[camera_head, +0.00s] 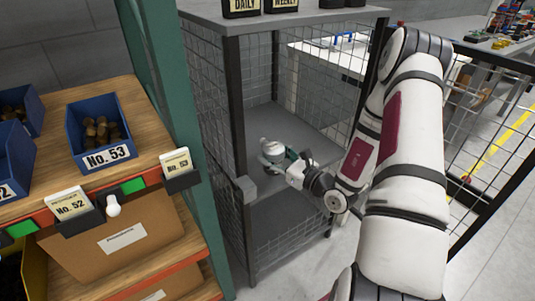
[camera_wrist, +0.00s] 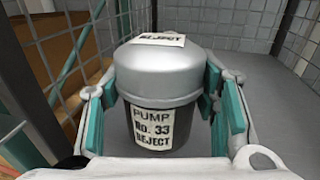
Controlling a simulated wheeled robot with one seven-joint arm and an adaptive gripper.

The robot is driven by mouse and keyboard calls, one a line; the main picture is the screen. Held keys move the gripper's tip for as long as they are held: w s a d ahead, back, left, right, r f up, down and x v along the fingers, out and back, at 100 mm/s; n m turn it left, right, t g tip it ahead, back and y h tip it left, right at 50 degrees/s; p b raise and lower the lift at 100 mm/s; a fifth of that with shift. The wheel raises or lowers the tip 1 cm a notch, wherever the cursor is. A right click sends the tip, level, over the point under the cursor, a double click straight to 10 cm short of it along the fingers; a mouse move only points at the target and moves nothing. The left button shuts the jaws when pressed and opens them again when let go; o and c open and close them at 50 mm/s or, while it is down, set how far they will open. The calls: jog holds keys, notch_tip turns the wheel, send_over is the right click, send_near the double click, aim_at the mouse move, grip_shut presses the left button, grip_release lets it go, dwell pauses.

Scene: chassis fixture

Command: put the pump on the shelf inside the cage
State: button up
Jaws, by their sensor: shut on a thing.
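The pump (camera_wrist: 160,75) is a grey canister with a domed lid and a darker lower body. Its label reads "PUMP No. 33 REJECT", and another label lies on its top. My gripper (camera_wrist: 160,112) is shut on the pump, with a teal-lined finger on each side of it. In the head view the pump (camera_head: 271,148) is upright at the cage opening, at the level of the grey shelf (camera_head: 308,137) inside the cage (camera_head: 215,95). I cannot tell whether its base touches the shelf, as its underside is hidden.
A wooden rack with blue bins (camera_head: 98,133) stands at the left beside a green post (camera_head: 172,100). A dark cage post (camera_head: 236,110) is close left of the pump. The mesh door (camera_head: 485,130) is at the right. The shelf behind the pump looks bare.

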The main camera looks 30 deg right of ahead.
jog(key=shift+w+d+f, duration=0.3)
jog(key=shift+w+d, duration=0.05)
jog(key=w+d+b, duration=0.1)
jog(key=w+d, duration=0.2)
jog(key=w+d+f+b, duration=0.1)
jog(key=w+d, duration=0.2)
jog(key=w, duration=0.1)
jog(key=w+d+b, duration=0.1)
jog(key=w+d, duration=0.3)
jog(key=shift+f+b, duration=0.15)
jog(key=shift+b, duration=0.2)
jog(key=shift+w+d+f+b, duration=0.1)
jog(key=shift+f+b, duration=0.6)
jog(key=shift+f, duration=1)
jog(key=shift+f, duration=0.2)
jog(key=o, duration=1.7)
